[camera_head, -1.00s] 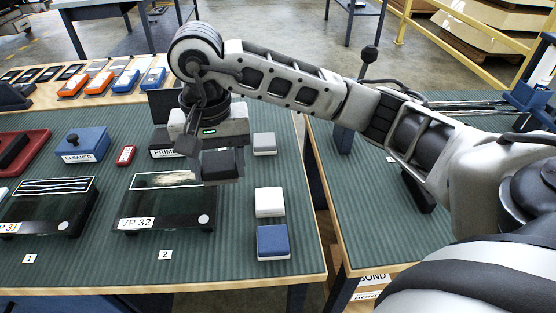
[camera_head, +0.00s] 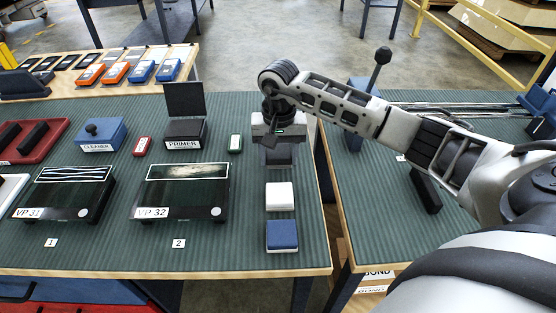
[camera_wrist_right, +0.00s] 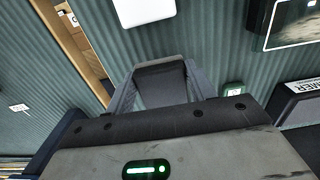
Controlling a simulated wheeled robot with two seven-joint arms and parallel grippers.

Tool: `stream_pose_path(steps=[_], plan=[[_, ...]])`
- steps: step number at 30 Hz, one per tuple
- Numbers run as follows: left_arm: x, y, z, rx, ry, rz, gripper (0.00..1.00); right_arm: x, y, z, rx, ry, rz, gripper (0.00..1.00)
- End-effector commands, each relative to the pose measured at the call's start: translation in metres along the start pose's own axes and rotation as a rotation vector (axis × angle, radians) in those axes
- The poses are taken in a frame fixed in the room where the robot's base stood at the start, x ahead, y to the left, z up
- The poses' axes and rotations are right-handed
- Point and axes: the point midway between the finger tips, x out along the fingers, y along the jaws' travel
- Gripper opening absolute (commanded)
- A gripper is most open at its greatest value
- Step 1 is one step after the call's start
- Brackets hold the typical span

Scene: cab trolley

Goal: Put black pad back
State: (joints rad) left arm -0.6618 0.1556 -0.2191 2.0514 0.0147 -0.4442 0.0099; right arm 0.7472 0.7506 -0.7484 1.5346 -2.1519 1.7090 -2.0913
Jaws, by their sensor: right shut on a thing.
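My right gripper (camera_head: 279,146) is shut on the black pad (camera_head: 281,154), above the right part of the green table, in line with and behind the white pad (camera_head: 280,196). In the right wrist view the dark pad (camera_wrist_right: 161,84) sits between the two fingers. The grey block that lay at this spot is mostly hidden by the gripper and pad. I cannot tell whether the held pad touches it. My left gripper is not in view.
A blue pad (camera_head: 282,236) lies in front of the white pad. The PRIMER box (camera_head: 185,133) with raised lid and a small green-and-white item (camera_head: 235,143) stand to the left. Glass plate VP 32 (camera_head: 180,195) lies front left. The table's right edge is close.

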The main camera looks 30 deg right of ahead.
Motion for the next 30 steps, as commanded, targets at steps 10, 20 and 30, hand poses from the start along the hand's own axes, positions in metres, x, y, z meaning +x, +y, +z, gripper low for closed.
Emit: stream_pose_path(steps=[10, 20, 30], plan=[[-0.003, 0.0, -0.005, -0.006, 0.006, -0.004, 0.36, 0.024, -0.002, 0.002, -0.003, -0.003, -0.002, 0.36], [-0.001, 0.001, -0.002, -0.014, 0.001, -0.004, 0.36, 0.027, -0.002, 0.002, -0.003, -0.003, -0.001, 0.76], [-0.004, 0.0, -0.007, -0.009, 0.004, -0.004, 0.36, 0.023, -0.002, 0.003, -0.003, -0.004, -0.001, 0.76]])
